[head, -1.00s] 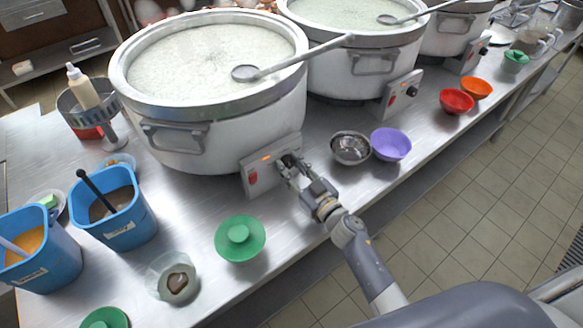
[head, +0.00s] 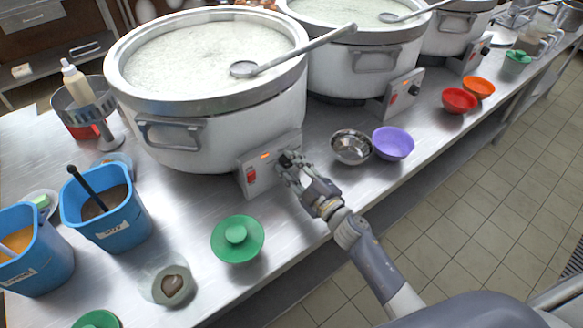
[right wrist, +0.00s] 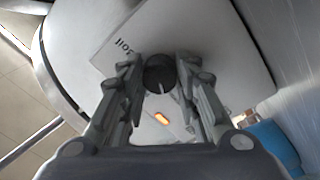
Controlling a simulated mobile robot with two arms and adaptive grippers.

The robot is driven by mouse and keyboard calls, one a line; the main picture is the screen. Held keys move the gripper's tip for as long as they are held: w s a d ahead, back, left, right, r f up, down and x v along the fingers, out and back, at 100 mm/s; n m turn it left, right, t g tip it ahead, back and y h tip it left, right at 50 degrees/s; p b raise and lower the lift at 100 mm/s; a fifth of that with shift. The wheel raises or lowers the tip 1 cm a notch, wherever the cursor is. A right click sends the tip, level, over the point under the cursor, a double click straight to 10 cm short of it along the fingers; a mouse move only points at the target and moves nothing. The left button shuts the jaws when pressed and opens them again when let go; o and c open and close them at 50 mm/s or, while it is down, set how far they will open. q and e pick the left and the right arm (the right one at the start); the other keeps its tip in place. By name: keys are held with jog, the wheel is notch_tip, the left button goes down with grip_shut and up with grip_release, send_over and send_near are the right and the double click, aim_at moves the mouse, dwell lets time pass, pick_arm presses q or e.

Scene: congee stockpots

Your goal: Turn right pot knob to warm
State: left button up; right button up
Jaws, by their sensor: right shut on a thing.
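The nearest large white pot (head: 235,135) has a grey control panel (head: 262,181) at its lower right. The panel carries a black knob (right wrist: 160,72), a lit orange lamp (right wrist: 161,119) and a red switch (head: 251,175). My right gripper (head: 290,168) is at the knob. In the right wrist view its two fingers (right wrist: 159,80) are shut on the knob's sides. A pale mark on the knob points toward the lamp side. Lettering on the panel (right wrist: 122,45) is upside down and too small to read surely. My left gripper is not in view.
Two more pots (head: 368,72) (head: 455,34) with panels stand farther right. A metal bowl (head: 351,147) and a purple bowl (head: 393,143) sit right of my gripper. A green lid (head: 237,239) and blue tubs (head: 107,218) lie left. A ladle (head: 290,54) rests across the nearest pot.

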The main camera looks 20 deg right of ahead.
jog(key=shift+n, duration=0.5)
jog(key=o, duration=1.1)
jog(key=v, duration=1.2)
jog(key=shift+s+f, duration=0.1)
jog(key=shift+f, duration=0.05)
